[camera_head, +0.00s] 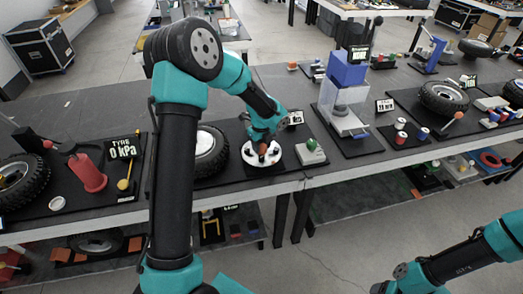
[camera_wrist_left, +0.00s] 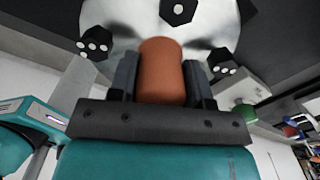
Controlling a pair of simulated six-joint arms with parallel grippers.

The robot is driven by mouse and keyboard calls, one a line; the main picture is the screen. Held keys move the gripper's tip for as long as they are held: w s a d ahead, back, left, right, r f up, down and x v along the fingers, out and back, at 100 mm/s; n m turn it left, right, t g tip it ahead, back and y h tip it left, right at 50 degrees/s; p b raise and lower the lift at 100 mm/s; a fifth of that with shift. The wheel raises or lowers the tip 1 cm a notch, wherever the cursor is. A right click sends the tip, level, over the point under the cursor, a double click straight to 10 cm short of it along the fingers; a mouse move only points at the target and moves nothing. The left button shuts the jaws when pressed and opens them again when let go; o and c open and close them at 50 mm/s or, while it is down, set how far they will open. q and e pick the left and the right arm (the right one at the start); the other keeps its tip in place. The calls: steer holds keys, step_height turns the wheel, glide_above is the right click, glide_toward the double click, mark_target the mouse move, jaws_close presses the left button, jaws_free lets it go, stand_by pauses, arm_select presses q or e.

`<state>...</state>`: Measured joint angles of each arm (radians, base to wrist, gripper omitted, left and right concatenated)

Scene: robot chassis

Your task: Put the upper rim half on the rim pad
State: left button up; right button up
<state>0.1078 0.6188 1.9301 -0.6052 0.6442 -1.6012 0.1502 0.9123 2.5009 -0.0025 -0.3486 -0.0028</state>
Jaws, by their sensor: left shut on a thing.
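The upper rim half (camera_head: 262,159) looks like a white disc with dark spots and an orange-brown grip knob (camera_wrist_left: 161,72). In the wrist view the pale disc (camera_wrist_left: 120,22) fills the top, with black hexagonal parts on it. My left gripper (camera_head: 262,147) is over the disc. Its fingers (camera_wrist_left: 161,78) are shut on the knob, one on each side. The disc is at a dark pad (camera_head: 248,172) on the bench, which I take as the rim pad; whether it touches the pad I cannot tell. My right gripper (camera_head: 384,286) is at the bottom right, its fingers unclear.
A small block with a green knob (camera_head: 311,147) sits close on the right. A blue-topped press (camera_head: 347,75) stands further right.

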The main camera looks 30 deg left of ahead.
mark_target(262, 150)
arm_select(q)
steer(key=shift+w+a+f, duration=0.2)
steer(key=shift+w+a, duration=0.05)
steer(key=shift+w, duration=0.2)
steer(key=shift+f, duration=1.55)
steer(key=shift+f, duration=0.15)
steer(key=o, duration=1.2)
steer(key=shift+s, duration=0.1)
step_height(262, 150, up, 12)
steer(key=shift+r, duration=0.15)
